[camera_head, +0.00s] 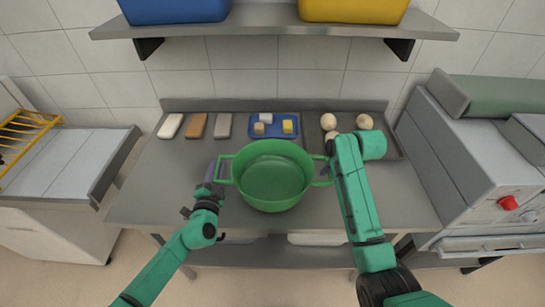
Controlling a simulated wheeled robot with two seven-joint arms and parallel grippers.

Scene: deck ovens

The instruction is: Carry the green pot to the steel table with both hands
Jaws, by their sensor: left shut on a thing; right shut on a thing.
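The green pot (272,174) is upright and open at the top, over the front middle of the steel table (150,195). It looks empty. My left gripper (217,178) is shut on the pot's left handle. My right gripper (326,172) is at the right handle and shut on it; my own forearm hides most of its fingers. Whether the pot's base touches the table top or hangs just above it, I cannot tell.
Behind the pot lie several bar-shaped pieces (196,126), a blue tray (286,133) with small blocks, and several round pale items (364,121). A shelf (270,31) with blue and yellow bins hangs above. An oven unit (470,160) stands right, a counter (60,165) left.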

